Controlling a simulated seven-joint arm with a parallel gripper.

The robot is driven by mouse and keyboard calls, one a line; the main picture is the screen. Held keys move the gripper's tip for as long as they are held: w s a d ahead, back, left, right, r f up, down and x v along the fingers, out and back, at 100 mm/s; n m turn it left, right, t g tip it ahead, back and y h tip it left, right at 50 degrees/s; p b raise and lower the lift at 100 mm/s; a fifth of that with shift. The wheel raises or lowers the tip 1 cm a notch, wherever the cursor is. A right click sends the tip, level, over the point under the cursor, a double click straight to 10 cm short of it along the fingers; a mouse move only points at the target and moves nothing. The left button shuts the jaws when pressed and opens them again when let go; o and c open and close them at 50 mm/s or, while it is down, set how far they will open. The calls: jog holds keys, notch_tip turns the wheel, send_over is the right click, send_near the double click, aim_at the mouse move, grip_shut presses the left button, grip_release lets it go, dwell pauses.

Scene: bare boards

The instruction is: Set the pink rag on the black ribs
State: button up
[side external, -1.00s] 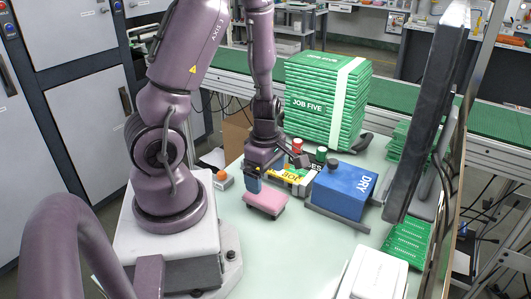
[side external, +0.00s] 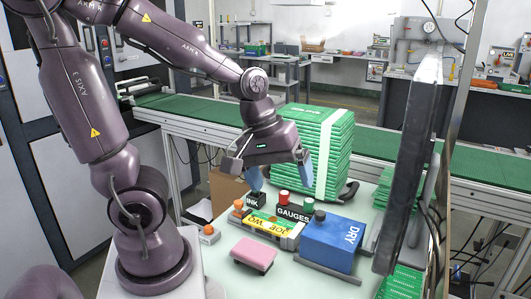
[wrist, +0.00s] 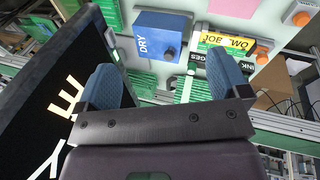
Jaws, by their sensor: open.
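The pink rag (side external: 253,255) looks like a flat pink pad with a darker underside. It lies on the pale green tabletop in the side external view, left of the blue DRY box (side external: 335,241). My gripper (side external: 282,184) is raised above and behind it, over the back of the table, with its two blue fingertips spread and nothing between them. I cannot pick out black ribs with certainty in either view.
A yellow-labelled box (side external: 268,227), a GAUGES block (side external: 293,213) and an INK block (side external: 239,208) stand behind the rag. A green stack (side external: 322,150) is at the back. A tall dark panel (side external: 412,165) stands at right. Table around the rag's front is clear.

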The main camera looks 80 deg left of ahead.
jog(key=s+d+r+m+t+y, duration=0.1)
jog(key=s+d+r+m+t, duration=0.1)
jog(key=r+m, duration=0.5)
jog(key=s+d+m, duration=0.1)
jog(key=d+m, duration=0.1)
jog(key=m, duration=0.2)
jog(key=shift+s+r, duration=0.25)
jog(key=shift+r, duration=0.1)
